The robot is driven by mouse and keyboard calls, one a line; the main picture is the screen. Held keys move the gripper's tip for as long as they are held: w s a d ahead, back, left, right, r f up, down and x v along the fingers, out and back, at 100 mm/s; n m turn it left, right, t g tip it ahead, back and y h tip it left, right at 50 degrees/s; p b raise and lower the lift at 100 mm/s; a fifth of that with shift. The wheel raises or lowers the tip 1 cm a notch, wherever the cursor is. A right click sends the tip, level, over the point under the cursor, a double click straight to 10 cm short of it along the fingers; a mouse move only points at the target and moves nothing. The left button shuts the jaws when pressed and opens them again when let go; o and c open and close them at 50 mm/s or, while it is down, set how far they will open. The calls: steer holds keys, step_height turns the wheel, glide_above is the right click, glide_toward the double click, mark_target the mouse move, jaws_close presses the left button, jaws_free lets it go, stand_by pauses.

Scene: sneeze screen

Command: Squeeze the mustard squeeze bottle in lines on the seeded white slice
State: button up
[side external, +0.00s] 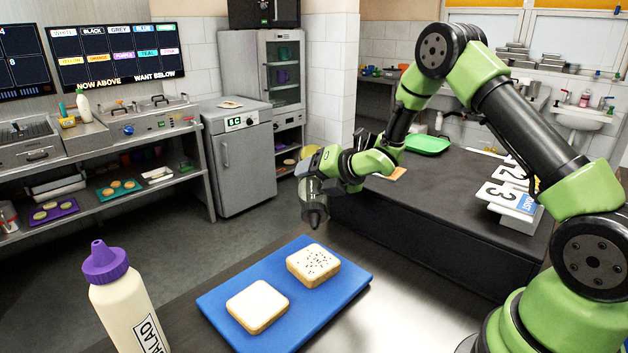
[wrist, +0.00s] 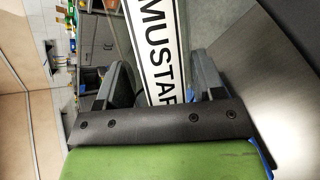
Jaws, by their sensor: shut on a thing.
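My gripper (side external: 316,172) is shut on the mustard squeeze bottle (side external: 313,203), a clear grey bottle held upside down with its dark nozzle pointing down. In the wrist view the bottle's white label (wrist: 163,45) reads "MUSTAR", the rest cut off, between my gripper's two dark fingers (wrist: 163,78). The seeded white slice (side external: 313,264) lies flat on the blue board (side external: 325,303), with dark seeds on its top. The nozzle appears above the slice's far edge, with a gap between; the exact depth is unclear.
A plain white slice (side external: 258,306) lies beside the seeded one on the board. A cream bottle with a purple cap (side external: 122,300), labelled "SALAD", stands at front left. A dark counter (side external: 440,210) behind holds a green tray (side external: 428,144) and number signs (side external: 508,197).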

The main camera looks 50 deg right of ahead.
steer(key=r+n+t, duration=0.1)
steer(key=s+r+n+t+h, duration=0.1)
steer(key=t, duration=0.1)
steer(key=shift+s+r+n+t+h, duration=0.3)
steer(key=shift+r+n+t+h, duration=0.1)
steer(key=shift+s+d, duration=0.1)
steer(key=shift+f, duration=1.15)
steer(key=o, duration=0.3)
steer(key=c, duration=0.5)
steer(key=shift+w+a, duration=0.2)
steer(key=shift+a, duration=1.35)
steer(key=shift+w+a, duration=0.15)
steer(key=shift+a, duration=1.35)
